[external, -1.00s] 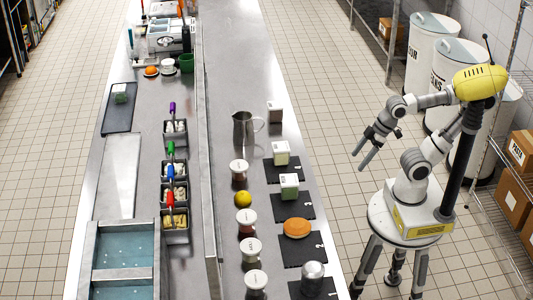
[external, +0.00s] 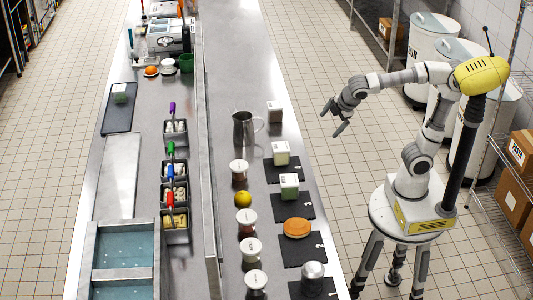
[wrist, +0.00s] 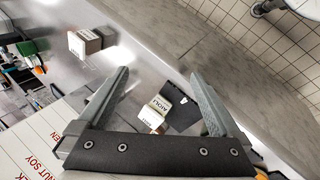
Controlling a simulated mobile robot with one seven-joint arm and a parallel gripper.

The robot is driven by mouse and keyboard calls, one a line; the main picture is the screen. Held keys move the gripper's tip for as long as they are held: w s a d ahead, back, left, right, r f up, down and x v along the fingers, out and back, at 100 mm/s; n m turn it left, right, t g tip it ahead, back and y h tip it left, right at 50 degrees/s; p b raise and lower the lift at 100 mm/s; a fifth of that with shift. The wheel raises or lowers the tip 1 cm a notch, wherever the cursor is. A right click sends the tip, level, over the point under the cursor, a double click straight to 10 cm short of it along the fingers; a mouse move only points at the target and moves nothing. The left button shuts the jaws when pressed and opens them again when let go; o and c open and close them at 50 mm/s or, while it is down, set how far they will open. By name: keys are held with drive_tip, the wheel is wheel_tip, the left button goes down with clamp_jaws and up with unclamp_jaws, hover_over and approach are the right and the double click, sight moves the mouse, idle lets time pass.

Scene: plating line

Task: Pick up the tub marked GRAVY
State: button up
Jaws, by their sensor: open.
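My gripper (external: 333,118) is open and empty, above the floor side of the counter's right edge in the external view. Its two fingers also frame the wrist view (wrist: 162,78). A square tub (wrist: 155,113) whose label reads AIOLI shows between the fingers, below them and apart, beside a black mat. Another square white tub (wrist: 85,43) stands left of the fingers; I cannot read its label. In the external view, square tubs stand at the back (external: 275,112), on the upper mat (external: 281,153) and on the mat below (external: 289,186). I can read GRAVY on none.
A metal pitcher (external: 243,129) stands left of the tubs. A raised divider (external: 207,180) runs lengthwise.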

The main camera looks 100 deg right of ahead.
drive_tip(key=w+d+n+g+h+p, duration=0.3)
drive_tip(key=w+d+n+h, duration=0.35)
drive_tip(key=d, duration=0.75)
drive_tip(key=n+h+p, duration=0.2)
drive_tip(key=n, duration=0.5)
hover_over(278, 110)
drive_tip(key=a, duration=0.2)
drive_tip(key=f, duration=0.8)
drive_tip(key=shift+d, duration=0.4)
drive_tip(key=shift+d+f, duration=0.15)
drive_tip(key=shift+f, duration=0.2)
drive_tip(key=shift+d+f+b, duration=0.25)
drive_tip(key=shift+d+b, duration=0.05)
drive_tip(key=shift+b, duration=0.05)
drive_tip(key=x, duration=0.4)
drive_tip(key=b+x, duration=0.1)
drive_tip(key=x, duration=0.1)
drive_tip(key=shift+w+d+r, duration=0.2)
drive_tip(key=shift+w+d, duration=0.15)
drive_tip(key=shift+w, duration=0.05)
drive_tip(key=c, duration=1.5)
drive_tip(key=shift+r, duration=0.15)
